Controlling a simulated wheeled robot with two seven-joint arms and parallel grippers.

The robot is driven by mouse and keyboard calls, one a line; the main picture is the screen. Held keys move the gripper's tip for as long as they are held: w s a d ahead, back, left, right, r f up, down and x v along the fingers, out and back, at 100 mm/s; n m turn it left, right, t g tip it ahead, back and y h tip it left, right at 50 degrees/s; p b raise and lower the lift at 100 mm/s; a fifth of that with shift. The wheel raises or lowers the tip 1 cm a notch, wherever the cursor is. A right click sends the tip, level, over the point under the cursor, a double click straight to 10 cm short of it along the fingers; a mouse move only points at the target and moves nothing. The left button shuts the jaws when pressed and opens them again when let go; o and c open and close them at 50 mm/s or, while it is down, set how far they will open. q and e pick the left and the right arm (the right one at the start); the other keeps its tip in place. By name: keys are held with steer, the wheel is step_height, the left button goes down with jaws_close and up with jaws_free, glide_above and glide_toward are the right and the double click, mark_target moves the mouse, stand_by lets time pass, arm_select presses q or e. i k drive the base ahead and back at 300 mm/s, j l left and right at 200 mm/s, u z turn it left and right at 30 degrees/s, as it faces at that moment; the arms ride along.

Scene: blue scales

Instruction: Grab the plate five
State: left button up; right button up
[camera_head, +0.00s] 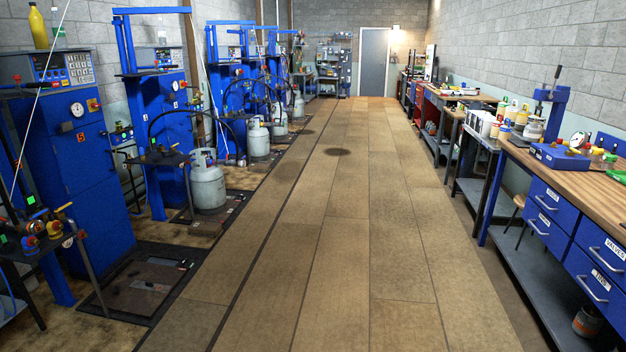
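A small red number plate (82,138), which seems to read 5, is on the front of the nearest blue scale cabinet (75,150) at the left. It sits below a round white gauge. A dark flat scale platform (138,288) lies on the floor in front of that cabinet, with no cylinder on it. Neither of my grippers shows in the head view.
More blue scales with grey gas cylinders (207,185) line the left side. A wooden workbench with blue drawers (549,215) stands at the right. The tiled floor aisle (345,220) between them is clear up to a grey door (373,62).

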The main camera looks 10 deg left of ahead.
mark_target(145, 286)
steer(key=i+j+u, duration=0.15)
steer(key=i+u, duration=0.15)
steer(key=i, duration=0.25)
steer(key=i+u, duration=0.3)
steer(key=i, duration=0.3)
steer(key=i+l+u, duration=0.15)
steer(key=i+u, duration=0.15)
steer(key=i, duration=0.25)
steer(key=i+l+u, duration=0.3)
steer(key=i, duration=0.25)
